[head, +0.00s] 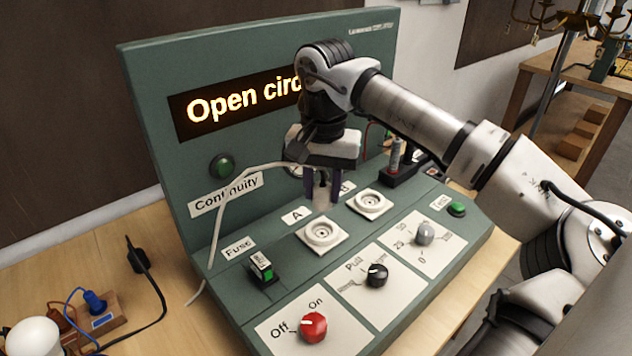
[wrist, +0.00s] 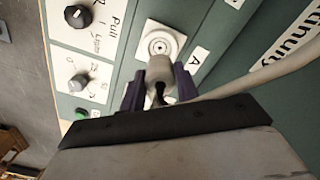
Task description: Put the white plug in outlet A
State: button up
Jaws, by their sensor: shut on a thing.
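The white plug (head: 322,198) is held between the dark fingers of my gripper (head: 321,185), which is shut on it. It points down over the sloped panel, and its tip appears apart from outlet A (head: 323,233), a white square socket below it. In the wrist view the plug (wrist: 160,71) sits between the fingers (wrist: 160,88), just short of outlet A (wrist: 160,43), whose label "A" (wrist: 200,55) is beside it. The plug's white cable (head: 228,205) arcs left and hangs over the panel's side. The plug's pins cannot be made out.
Outlet B (head: 370,203) is right of outlet A. The fuse holder (head: 263,267), red Off/On knob (head: 313,326), black knob (head: 377,275), grey knob (head: 424,234) and green test button (head: 456,210) surround them. The display (head: 235,103) reads "Open circ…", partly hidden by my arm.

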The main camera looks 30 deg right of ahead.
aim_at(323, 186)
jog(key=shift+f+b, duration=2.1)
jog(key=shift+f, duration=0.9)
jog(key=shift+f+b, duration=0.4)
jog(key=shift+f, duration=0.15)
jog(key=o, duration=1.1)
jog(key=shift+c, duration=0.2)
notch_tip(323, 186, up, 14)
jog(key=shift+f+b, duration=0.1)
jog(key=shift+b, duration=0.2)
jog(key=shift+s, duration=0.1)
